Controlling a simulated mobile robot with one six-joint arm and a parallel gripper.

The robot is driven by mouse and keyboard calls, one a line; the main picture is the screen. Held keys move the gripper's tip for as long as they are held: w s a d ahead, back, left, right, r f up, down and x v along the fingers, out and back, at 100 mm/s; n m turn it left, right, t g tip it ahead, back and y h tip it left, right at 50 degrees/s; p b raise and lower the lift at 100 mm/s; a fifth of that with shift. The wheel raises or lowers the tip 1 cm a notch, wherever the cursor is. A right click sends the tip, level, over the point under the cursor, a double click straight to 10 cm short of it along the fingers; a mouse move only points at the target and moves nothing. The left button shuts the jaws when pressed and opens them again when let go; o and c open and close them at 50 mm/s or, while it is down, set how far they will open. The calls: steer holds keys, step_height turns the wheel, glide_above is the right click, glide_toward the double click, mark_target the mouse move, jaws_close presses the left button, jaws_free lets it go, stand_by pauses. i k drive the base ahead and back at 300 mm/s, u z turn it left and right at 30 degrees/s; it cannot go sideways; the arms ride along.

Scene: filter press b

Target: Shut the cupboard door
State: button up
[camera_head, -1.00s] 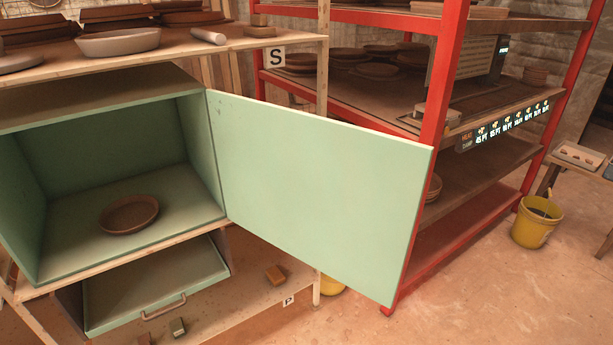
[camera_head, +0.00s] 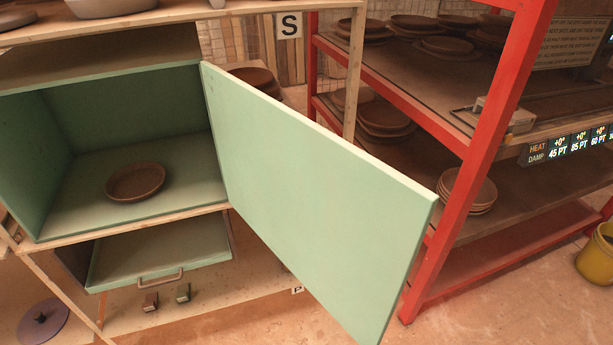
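The cupboard (camera_head: 20,150) is a pale green box on a wooden rack at the left, with its front open. Its green door (camera_head: 310,190) is hinged on the right side and stands wide open, swung out toward me and to the right. A round brown dish (camera_head: 135,181) sits on the cupboard floor, inside the opening. I see no handle on the door face in view. My gripper is not in view.
Below the cupboard a green drawer (camera_head: 165,250) with a handle stands partly out. A red shelf rack (camera_head: 490,130) with stacked plates is behind and right of the door. A yellow bucket (camera_head: 597,255) stands at the right edge. Small blocks (camera_head: 183,292) lie on the lower shelf.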

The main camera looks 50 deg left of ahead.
mark_target(351, 227)
steer(key=i, duration=1.9)
steer(key=u, duration=0.35)
steer(key=k, duration=0.25)
steer(key=u, duration=3.2)
